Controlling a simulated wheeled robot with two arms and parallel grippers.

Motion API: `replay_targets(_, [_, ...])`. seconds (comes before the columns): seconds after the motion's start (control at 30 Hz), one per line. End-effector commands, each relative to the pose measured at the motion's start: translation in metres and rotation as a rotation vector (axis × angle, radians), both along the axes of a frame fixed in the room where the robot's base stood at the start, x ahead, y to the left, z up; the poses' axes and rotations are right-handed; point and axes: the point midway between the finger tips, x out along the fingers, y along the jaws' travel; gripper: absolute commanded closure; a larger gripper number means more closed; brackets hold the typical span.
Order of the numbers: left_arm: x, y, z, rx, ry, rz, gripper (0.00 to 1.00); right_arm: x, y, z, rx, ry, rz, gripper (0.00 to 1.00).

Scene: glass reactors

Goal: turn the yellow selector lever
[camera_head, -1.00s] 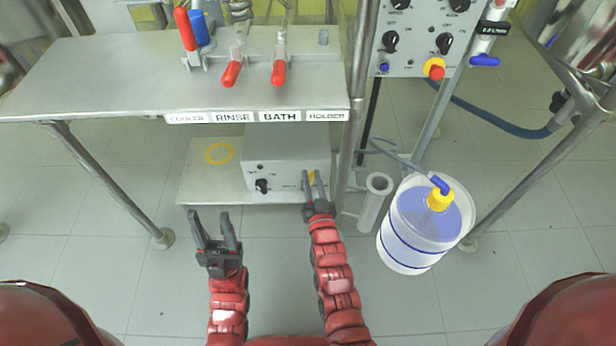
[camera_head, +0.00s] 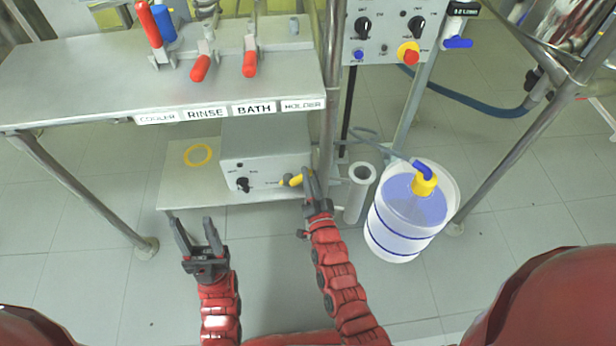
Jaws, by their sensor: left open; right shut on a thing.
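The yellow selector lever (camera_head: 289,182) is on the front of a grey control box on the low shelf, at the box's lower right. It points to the left, roughly level. My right gripper (camera_head: 307,179) is shut on the lever near its right end, and its fingers hide part of it. My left gripper (camera_head: 196,232) is open and empty, low in front of the shelf and left of the box.
The grey box (camera_head: 265,158) also has a black knob (camera_head: 243,184). A white pipe (camera_head: 358,195) and a bucket of bluish liquid (camera_head: 408,215) stand to the right. The bench (camera_head: 90,75) with red-handled valves (camera_head: 201,67) lies above. Floor is clear at front left.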

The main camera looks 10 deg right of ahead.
Motion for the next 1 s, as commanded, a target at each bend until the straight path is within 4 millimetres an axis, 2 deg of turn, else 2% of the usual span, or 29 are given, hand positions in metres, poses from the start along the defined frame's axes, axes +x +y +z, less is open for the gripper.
replay_targets(0.43, [0.0,0.0,-0.0009,0.0,0.0,0.0,0.5,-0.0002,-0.0009,-0.0017,0.013,0.003,0.0,1.0])
replay_targets(0.47, [0.0,0.0,-0.0008,0.0,0.0,0.0,0.5,-0.0002,-0.0009,-0.0017,0.013,0.003,0.0,0.69])
replay_targets(0.6, [0.0,0.0,-0.0008,0.0,0.0,0.0,0.5,-0.0002,-0.0008,-0.0014,0.012,0.002,-0.001,0.43])
replay_targets(0.87, [0.0,0.0,-0.0007,0.0,0.0,0.0,0.5,0.0001,-0.0012,-0.0011,0.011,0.001,-0.002,0.42])
replay_targets(1.0, [0.0,0.0,0.0056,0.0,0.0,0.0,0.5,0.0002,0.0012,0.0046,-0.032,0.001,-0.001,0.42])
